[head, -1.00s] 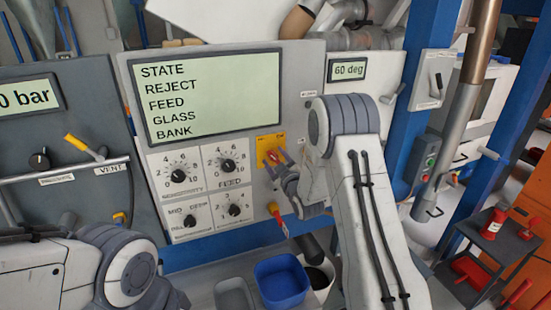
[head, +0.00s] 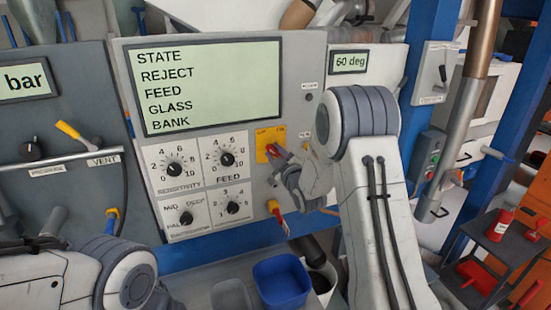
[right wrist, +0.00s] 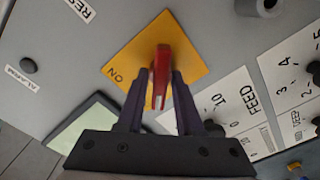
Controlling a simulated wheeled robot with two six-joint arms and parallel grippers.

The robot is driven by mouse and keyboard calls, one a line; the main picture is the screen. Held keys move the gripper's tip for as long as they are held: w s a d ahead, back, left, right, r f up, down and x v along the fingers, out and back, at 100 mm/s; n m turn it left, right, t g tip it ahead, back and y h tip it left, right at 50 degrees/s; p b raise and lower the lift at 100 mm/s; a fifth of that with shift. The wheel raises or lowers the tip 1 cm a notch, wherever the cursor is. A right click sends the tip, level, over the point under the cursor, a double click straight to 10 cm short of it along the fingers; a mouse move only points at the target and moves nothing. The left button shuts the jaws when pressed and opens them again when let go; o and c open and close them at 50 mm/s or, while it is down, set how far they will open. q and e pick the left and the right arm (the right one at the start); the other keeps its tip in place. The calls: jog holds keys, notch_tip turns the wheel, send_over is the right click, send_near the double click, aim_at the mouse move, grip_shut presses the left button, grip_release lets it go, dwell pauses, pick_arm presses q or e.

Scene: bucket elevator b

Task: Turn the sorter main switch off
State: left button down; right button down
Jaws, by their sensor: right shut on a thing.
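The sorter main switch is a red handle (right wrist: 161,72) on a yellow plate (right wrist: 185,52) in the right wrist view. An ON label shows at the plate's left corner there. In the head view the yellow plate (head: 265,143) sits on the grey panel, right of the dials. My right gripper (right wrist: 158,88) is shut on the red handle, with one dark finger on each side of it. In the head view my right gripper (head: 276,163) is small and partly hides the switch. My left gripper is out of view; only part of its arm shows at the lower left.
The panel has a display (head: 210,85) and several dials. A red-and-yellow handle (head: 277,215) sits below the switch. A blue bin (head: 282,282) stands below. At the left are a yellow lever (head: 68,130) and a rail (head: 60,163).

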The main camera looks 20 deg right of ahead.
jog(key=c, duration=0.6)
grip_release()
jog(key=s+b, duration=0.5)
jog(key=s, duration=0.5)
jog(key=shift+s+d, duration=0.15)
jog(key=shift+s, duration=0.15)
